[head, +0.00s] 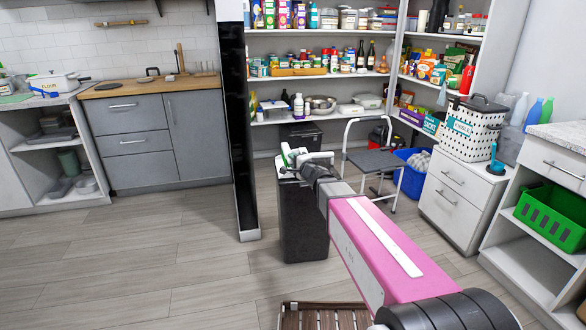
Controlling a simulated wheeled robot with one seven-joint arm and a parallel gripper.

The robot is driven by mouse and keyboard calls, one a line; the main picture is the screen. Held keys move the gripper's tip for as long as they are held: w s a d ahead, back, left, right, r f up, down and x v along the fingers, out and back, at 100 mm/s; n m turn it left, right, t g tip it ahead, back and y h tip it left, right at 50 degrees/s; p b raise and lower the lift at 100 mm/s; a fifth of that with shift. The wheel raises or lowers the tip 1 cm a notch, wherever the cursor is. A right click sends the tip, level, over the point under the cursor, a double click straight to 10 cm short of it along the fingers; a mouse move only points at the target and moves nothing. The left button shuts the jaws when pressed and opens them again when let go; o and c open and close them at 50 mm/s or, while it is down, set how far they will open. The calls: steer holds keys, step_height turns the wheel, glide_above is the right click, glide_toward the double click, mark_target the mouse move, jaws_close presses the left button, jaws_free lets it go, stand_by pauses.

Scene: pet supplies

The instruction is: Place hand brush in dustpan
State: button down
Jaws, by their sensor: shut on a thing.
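My pink arm reaches forward from the lower right, and my gripper (303,161) is at its far end, above a tall dark bin (304,222). The gripper is shut on a small white and green thing, the hand brush (288,154) as far as I can tell. My gripper hides part of it, and it is too small here to show bristles. I cannot tell whether it touches the bin's top. I cannot make out a dustpan for certain. A small teal thing with an upright handle (496,160) stands on the white drawer cabinet at the right; its kind is unclear.
A grey step stool (376,160) stands behind the bin, with a blue tub (410,182) beside it. A black post (240,130) rises left of the bin. A slatted wooden piece (322,317) is at the bottom edge. The floor at left is clear.

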steer(key=shift+w+a+f, duration=0.1)
steer(key=shift+w+a, duration=0.1)
steer(key=shift+a, duration=0.3)
steer(key=shift+w+a+f, duration=0.1)
steer(key=shift+w+a, duration=0.1)
steer(key=shift+a, duration=0.3)
steer(key=shift+w+a, duration=0.1)
steer(key=shift+w, duration=0.15)
steer(key=shift+w+a+f, duration=0.15)
steer(key=shift+w+f, duration=1.65)
steer(key=shift+w, duration=0.05)
steer(key=shift+w+a+f, duration=0.2)
steer(key=shift+w+f, duration=1.6)
steer(key=shift+w+a+f, duration=0.15)
steer(key=shift+w+f, duration=1.65)
steer(key=shift+w, duration=0.05)
steer(key=shift+f, duration=0.1)
steer(key=c, duration=1.2)
jaws_free()
